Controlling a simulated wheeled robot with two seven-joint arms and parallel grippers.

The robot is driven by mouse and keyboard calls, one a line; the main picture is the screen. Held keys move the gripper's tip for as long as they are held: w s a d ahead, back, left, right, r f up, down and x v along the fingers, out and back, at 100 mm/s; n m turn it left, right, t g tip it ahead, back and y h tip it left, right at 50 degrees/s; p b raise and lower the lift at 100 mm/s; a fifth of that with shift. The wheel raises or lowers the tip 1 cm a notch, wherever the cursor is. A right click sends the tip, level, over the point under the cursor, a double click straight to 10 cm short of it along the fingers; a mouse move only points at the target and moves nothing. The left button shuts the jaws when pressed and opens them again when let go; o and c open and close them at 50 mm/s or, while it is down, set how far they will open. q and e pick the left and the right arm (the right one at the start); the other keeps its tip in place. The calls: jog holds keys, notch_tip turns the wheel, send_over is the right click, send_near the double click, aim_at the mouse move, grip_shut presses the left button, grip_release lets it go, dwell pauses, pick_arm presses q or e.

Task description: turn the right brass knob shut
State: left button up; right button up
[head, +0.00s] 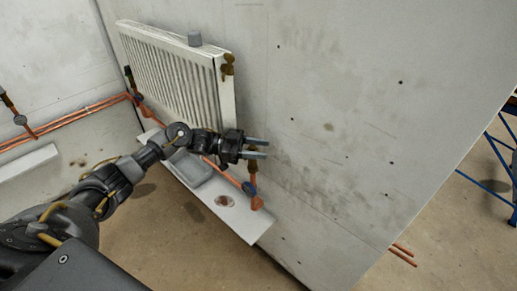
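A white ribbed radiator (175,72) hangs on a grey concrete wall panel. Brass fittings (227,65) sit at its upper right corner. Below its right end, a brass valve piece (253,168) stands on the copper pipe, just under my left gripper, with a dark grey-blue round part (249,188) beneath it. I cannot tell for sure which brass piece is the right knob. My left gripper (267,148) points right across the wall, its two fingers apart with nothing visible between them. The gripper hides part of the lower valve area. My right gripper is not in view.
A pale ledge (243,222) under the radiator carries a grey tray (192,169) and a reddish round spot. Copper pipes (70,120) run along the left wall. Wall right of the gripper is clear.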

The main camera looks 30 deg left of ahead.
pick_arm(q)
jog(key=shift+a, duration=0.1)
jog(key=shift+r, duration=0.3)
notch_tip(320, 180, up, 3)
jog(key=shift+f, duration=0.2)
jog(key=s+d+r, duration=0.2)
jog(key=s+r, duration=0.3)
jog(key=s, duration=0.1)
jog(key=s+d+r, duration=0.3)
jog(key=s+r, duration=0.1)
jog(key=s, duration=0.3)
jog(key=shift+d+r, duration=0.35)
jog(key=shift+r, duration=0.05)
